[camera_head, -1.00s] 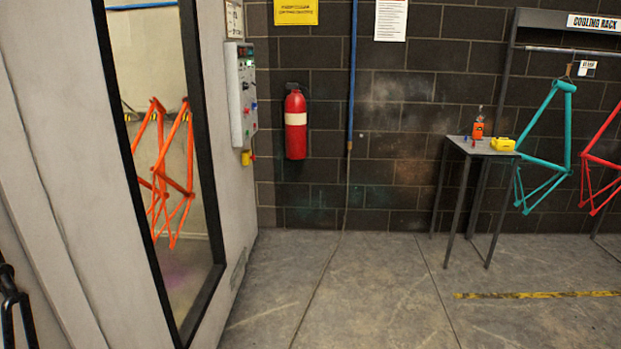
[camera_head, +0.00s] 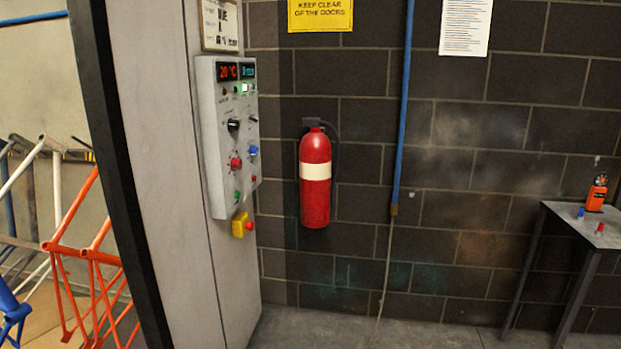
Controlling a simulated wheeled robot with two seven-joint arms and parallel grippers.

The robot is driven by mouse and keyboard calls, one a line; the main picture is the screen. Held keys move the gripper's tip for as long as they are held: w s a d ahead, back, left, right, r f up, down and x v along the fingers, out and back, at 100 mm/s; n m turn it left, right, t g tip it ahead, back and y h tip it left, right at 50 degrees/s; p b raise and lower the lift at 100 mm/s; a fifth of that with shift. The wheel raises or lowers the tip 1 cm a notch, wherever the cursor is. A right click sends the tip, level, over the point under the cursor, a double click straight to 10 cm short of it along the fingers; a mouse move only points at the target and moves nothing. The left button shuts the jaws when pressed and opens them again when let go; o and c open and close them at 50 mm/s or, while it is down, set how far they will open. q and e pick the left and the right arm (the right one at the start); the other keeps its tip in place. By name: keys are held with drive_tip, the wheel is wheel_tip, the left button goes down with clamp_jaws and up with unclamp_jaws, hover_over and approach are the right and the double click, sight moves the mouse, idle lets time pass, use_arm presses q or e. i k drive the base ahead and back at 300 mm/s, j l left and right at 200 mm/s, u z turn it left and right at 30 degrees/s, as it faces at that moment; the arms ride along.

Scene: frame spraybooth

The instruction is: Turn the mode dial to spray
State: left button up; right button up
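The grey control panel (camera_head: 222,190) is mounted on the pale booth wall, left of centre, seen at an angle. Its top has a red display reading 20 °C and a second, cyan display. A black knob (camera_head: 233,125) sits at the panel's upper middle, with a blue knob (camera_head: 252,151) and a red knob (camera_head: 236,163) below it. Green buttons and a lit switch also show. The labels are too small to read, so I cannot tell which knob is the mode dial or its setting. Neither of my grippers is in view.
A yellow box with a red button (camera_head: 241,225) hangs below the panel. A red fire extinguisher (camera_head: 315,185) is on the brick wall to its right. A small table (camera_head: 580,222) stands at right.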

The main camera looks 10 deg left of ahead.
sight(232, 125)
drive_tip(key=i+u, duration=0.2)
drive_tip(key=i, duration=0.35)
drive_tip(key=i+l+u, duration=0.15)
drive_tip(key=i, duration=0.45)
drive_tip(key=i+l+u, duration=0.2)
drive_tip(key=i, duration=0.35)
drive_tip(key=j, duration=0.1)
